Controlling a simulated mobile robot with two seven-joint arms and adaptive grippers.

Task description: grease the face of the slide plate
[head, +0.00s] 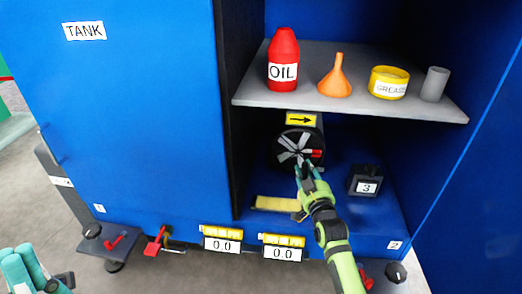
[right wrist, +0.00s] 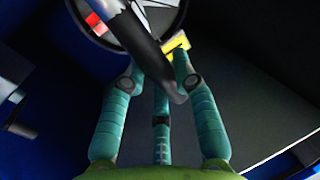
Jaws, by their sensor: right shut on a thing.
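My right gripper (head: 303,172) is in the lower bay of the cabinet, in front of a round black head (head: 279,150) with grey segments and a red piece. In the right wrist view, my right gripper (right wrist: 165,75) is shut on a dark bar (right wrist: 142,40), which reaches up across the round head (right wrist: 80,14). I cannot tell whether the bar touches the head's face. No part is clearly marked as the slide plate. A yellow grease tin (head: 389,83) stands on the shelf. My left gripper (head: 28,270) is at the lower left, outside the cabinet, and its finger opening is unclear.
The grey shelf (head: 345,108) also holds a red oil bottle (head: 283,62), an orange funnel (head: 336,80) and a grey cylinder (head: 435,84). A yellow arrow sign (head: 301,119) hangs below it. A dark block marked 3 (head: 366,180) and a yellow strip (head: 275,203) lie on the bay floor.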

